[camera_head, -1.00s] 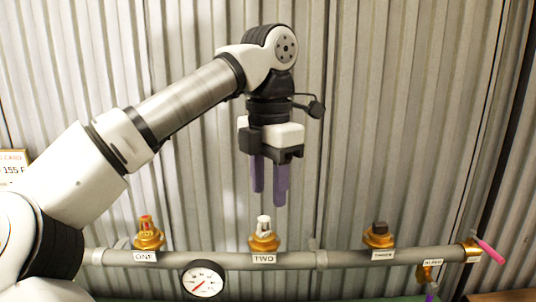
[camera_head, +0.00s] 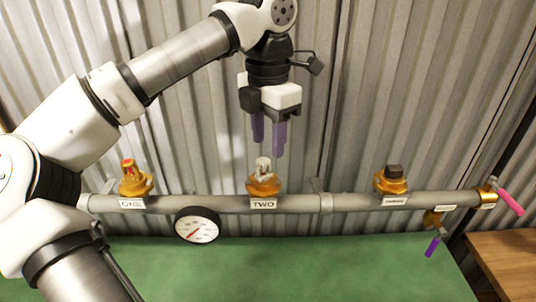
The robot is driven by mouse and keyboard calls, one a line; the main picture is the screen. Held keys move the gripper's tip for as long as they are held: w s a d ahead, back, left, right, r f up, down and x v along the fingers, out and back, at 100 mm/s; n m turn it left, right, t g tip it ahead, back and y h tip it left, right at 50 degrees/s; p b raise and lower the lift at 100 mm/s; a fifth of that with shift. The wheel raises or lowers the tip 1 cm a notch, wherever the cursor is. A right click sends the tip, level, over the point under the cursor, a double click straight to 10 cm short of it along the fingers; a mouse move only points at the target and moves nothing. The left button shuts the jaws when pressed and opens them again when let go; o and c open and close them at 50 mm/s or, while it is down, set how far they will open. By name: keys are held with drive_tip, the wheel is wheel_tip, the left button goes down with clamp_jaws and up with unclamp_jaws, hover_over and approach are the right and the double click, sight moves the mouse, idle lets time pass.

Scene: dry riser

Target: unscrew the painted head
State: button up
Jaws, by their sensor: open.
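Three heads stand upright in brass fittings on a grey horizontal pipe (camera_head: 225,204). The head over label TWO (camera_head: 263,167) is whitish, as if painted, on a gold base. The head over label ONE (camera_head: 129,172) is brass-coloured with red in it. The fitting at the third label (camera_head: 393,180) carries a dark, blocky top. My gripper (camera_head: 268,148) points down with two purple fingers, open and empty. In the picture its fingertips are just above the whitish head. They do not visibly grip it, and their depth relative to it is unclear.
A round gauge (camera_head: 197,225) hangs under the pipe between ONE and TWO. A pink-handled valve (camera_head: 509,202) and a purple lever (camera_head: 433,246) are at the right end. A green surface (camera_head: 330,265) lies below, with a wooden top (camera_head: 505,257) right. Corrugated wall stands behind.

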sight(263, 159)
drive_tip(key=shift+f+p, duration=0.6)
drive_tip(key=shift+f, duration=2.5)
clamp_jaws()
drive_tip(key=n+b, duration=0.2)
drive_tip(key=n, duration=0.1)
drive_tip(key=shift+w+a+f, duration=0.1)
drive_tip(key=shift+a+f, duration=0.05)
drive_tip(key=shift+r+n+b, duration=0.2)
drive_tip(key=shift+n+b, duration=0.15)
drive_tip(key=shift+n, duration=1.05)
drive_tip(key=n+b, duration=0.1)
drive_tip(key=n, duration=0.2)
drive_tip(key=shift+w+a+f+b, duration=0.15)
drive_tip(key=shift+a+b, duration=0.1)
drive_tip(key=shift+b, duration=0.1)
drive_tip(key=shift+a+r+n+b, duration=0.1)
drive_tip(key=shift+n+b, duration=0.05)
drive_tip(key=shift+n, duration=0.5)
drive_tip(key=shift+r+n+b, duration=0.1)
drive_tip(key=shift+n+b, duration=0.05)
drive_tip(key=shift+n, duration=0.5)
